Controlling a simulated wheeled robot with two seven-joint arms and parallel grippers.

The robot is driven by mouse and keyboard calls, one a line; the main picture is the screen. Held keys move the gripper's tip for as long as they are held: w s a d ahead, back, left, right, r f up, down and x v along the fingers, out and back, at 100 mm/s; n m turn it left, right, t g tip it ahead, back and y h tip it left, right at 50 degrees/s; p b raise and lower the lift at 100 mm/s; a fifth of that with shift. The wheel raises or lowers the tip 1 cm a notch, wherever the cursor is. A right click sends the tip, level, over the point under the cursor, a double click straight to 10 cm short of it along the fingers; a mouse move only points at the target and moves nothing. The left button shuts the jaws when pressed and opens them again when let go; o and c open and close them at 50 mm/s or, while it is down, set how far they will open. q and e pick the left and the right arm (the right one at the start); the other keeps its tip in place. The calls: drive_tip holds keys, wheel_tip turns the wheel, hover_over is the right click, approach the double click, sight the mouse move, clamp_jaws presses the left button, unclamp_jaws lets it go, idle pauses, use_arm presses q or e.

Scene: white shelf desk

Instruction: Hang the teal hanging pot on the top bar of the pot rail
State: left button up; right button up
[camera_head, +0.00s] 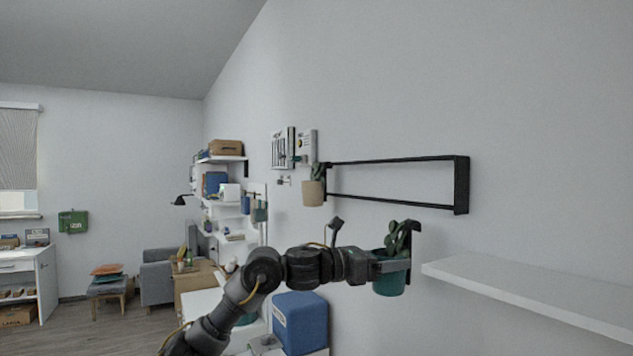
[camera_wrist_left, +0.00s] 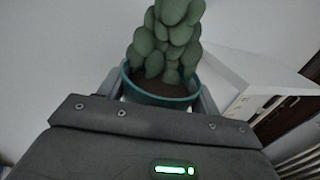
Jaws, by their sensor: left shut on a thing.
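The teal hanging pot (camera_head: 388,284) holds a green succulent and has a dark hook at its back right. The black pot rail (camera_head: 462,185) is on the wall above, with a top bar (camera_head: 400,159) and a lower bar. The pot's hook is apart from both bars. My right gripper is out of view.
A beige pot (camera_head: 313,193) with a plant hangs at the rail's left end. A white shelf (camera_head: 530,290) juts out at the right. A blue box (camera_head: 300,322) stands below my left forearm. The wall area between the bars is clear.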

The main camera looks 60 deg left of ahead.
use_arm(q)
drive_tip(key=s+a+r+n+y+p, duration=0.1)
drive_tip(key=s+a+r+y, duration=0.1)
drive_tip(key=s+a+r, duration=0.3)
drive_tip(key=s+a+r+n+t+y+p, duration=0.1)
drive_tip(key=s+a+r, duration=0.5)
drive_tip(key=r, duration=0.6)
drive_tip(key=shift+a+r+n+y+p, duration=0.4)
drive_tip(key=shift+n+y+p, duration=0.1)
drive_tip(key=shift+y+p, duration=0.15)
drive_tip(key=shift+w, duration=0.2)
drive_tip(key=w+d+p, duration=0.1)
drive_tip(key=w+p, duration=0.4)
drive_tip(key=w, duration=1)
drive_tip(key=shift+w+d+p, duration=0.2)
drive_tip(key=shift+w+p, duration=0.05)
drive_tip(key=shift+p, duration=0.15)
drive_tip(key=shift+f+b, duration=0.45)
drive_tip(key=c, duration=0.3)
drive_tip(key=shift+f+b, duration=0.6)
drive_tip(key=shift+f, duration=0.25)
